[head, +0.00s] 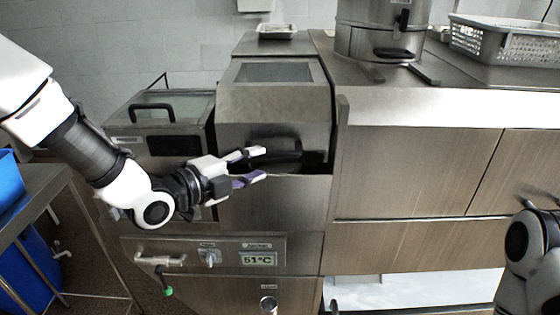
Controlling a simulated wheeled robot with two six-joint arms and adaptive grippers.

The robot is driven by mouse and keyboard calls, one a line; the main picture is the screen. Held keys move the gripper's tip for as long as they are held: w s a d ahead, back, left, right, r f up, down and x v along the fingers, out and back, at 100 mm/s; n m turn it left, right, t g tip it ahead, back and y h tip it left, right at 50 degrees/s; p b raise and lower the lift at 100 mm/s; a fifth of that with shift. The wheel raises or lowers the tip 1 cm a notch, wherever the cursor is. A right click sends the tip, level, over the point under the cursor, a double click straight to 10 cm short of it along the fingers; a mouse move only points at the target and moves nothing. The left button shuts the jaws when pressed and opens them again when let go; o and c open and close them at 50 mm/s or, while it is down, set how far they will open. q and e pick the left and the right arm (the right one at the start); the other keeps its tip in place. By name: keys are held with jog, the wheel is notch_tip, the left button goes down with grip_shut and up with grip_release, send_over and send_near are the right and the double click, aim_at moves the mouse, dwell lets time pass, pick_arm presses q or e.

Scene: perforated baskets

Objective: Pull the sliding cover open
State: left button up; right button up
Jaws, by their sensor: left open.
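The sliding cover (272,104) is a metal hood-like front on the middle unit, with a dark window on its sloped top. It looks closed. A dark bar handle (286,147) runs across its lower front. My left gripper (261,163) reaches in from the left with its two pale fingers apart. Its fingertips are at the left part of the handle, one above the other; I cannot tell whether they touch it. My right arm shows at the right edge, and its gripper is not clearly visible there.
A lidded fryer-like unit (165,109) with a black handle stands left of the cover. A control panel (210,255) reading 51°C sits below. A steel pot (381,32) and a grey perforated basket (503,40) stand on the counter at right. A blue bin (8,180) is at far left.

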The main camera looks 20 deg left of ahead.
aim_at(275, 156)
pick_arm(q)
jog(key=shift+w+d+r+p, duration=0.2)
jog(key=shift+w+d+p, duration=0.05)
jog(key=shift+p, duration=0.05)
jog(key=p+x, duration=0.2)
jog(key=x, duration=0.5)
jog(key=shift+f, duration=0.1)
jog(key=shift+s+a, duration=0.15)
jog(key=shift+s, duration=0.1)
jog(key=shift+c, duration=0.9)
grip_shut()
